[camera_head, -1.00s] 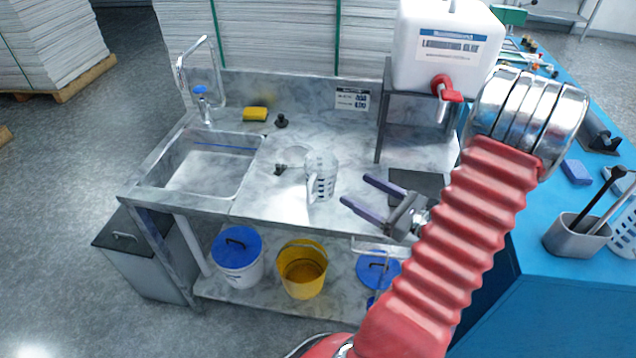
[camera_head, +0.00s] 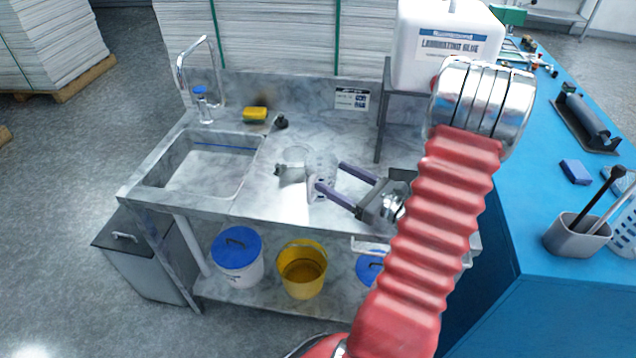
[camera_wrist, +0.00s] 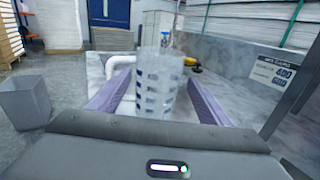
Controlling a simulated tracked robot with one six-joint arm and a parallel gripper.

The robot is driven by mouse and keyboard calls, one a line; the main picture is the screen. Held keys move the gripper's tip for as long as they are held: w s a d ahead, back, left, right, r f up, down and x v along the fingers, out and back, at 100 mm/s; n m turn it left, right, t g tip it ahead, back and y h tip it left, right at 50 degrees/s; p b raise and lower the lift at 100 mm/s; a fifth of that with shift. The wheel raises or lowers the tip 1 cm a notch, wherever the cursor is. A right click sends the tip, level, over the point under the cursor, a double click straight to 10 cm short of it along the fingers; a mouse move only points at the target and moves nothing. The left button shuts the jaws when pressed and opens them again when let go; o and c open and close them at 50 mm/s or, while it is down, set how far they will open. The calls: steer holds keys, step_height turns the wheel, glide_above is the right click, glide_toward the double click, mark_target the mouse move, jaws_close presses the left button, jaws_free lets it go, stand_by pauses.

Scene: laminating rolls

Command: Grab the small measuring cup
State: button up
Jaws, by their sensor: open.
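A clear measuring cup with blue markings (camera_head: 321,162) stands upright on the marble counter, partly hidden by my fingers. In the wrist view the cup (camera_wrist: 157,88) is between my two purple fingers, with its pale handle at the left. My gripper (camera_head: 328,174) is open, with a finger on either side of the cup; it also shows in the wrist view (camera_wrist: 159,82). I cannot tell whether either finger touches it.
A sink (camera_head: 205,165) with a faucet is at the left. A yellow sponge (camera_head: 255,114) lies at the back. A white laminating glue container (camera_head: 440,45) stands on a shelf at the right. Buckets, including a yellow one (camera_head: 302,268), stand below. A blue table (camera_head: 530,200) is at the right.

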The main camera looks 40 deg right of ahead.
mark_target(319, 171)
steer(key=shift+w, duration=0.45)
steer(key=shift+a, duration=0.1)
steer(key=shift+w+a+f, duration=0.1)
steer(key=shift+w+a, duration=0.1)
steer(key=shift+w, duration=0.65)
steer(key=shift+w+a+r, duration=0.1)
steer(key=shift+w+a, duration=0.05)
steer(key=shift+w, duration=0.7)
steer(key=shift+w+a+f, duration=0.1)
steer(key=shift+w+a, duration=0.1)
steer(key=shift+w, duration=0.65)
steer(key=shift+c, duration=0.4)
steer(key=c, duration=0.7)
